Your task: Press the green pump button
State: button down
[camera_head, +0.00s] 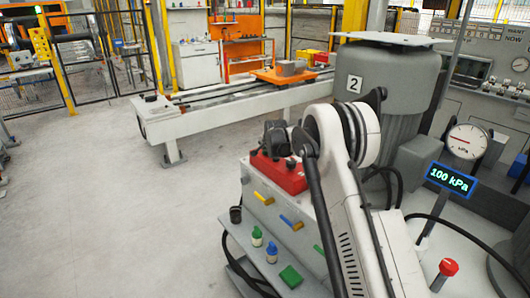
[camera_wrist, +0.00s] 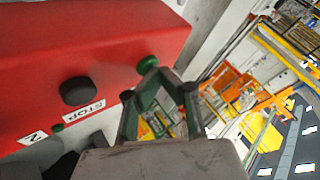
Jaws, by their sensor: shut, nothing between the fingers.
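The red pump box (camera_head: 284,174) sits on the grey machine body in the head view. It fills the upper left of the wrist view (camera_wrist: 80,40). On its face are a round green button (camera_wrist: 148,63) and a black button (camera_wrist: 76,91) beside a STOP label (camera_wrist: 84,112). My gripper (camera_wrist: 152,74) is shut and empty, with its fingertips right at the green button. I cannot tell whether they touch or press it. In the head view my arm and wrist cover part of the box and its buttons.
A blue-framed display (camera_head: 450,180) reads 100 kPa below a round dial gauge (camera_head: 466,141). A large grey cylinder (camera_head: 385,85) marked 2 stands close behind my arm. Small bottles (camera_head: 257,236) stand on a front shelf. The floor at left is clear.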

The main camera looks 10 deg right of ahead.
jog(key=shift+r, duration=0.9)
jog(key=shift+r, duration=0.1)
jog(key=shift+r+p, duration=0.95)
jog(key=shift+r, duration=1.45)
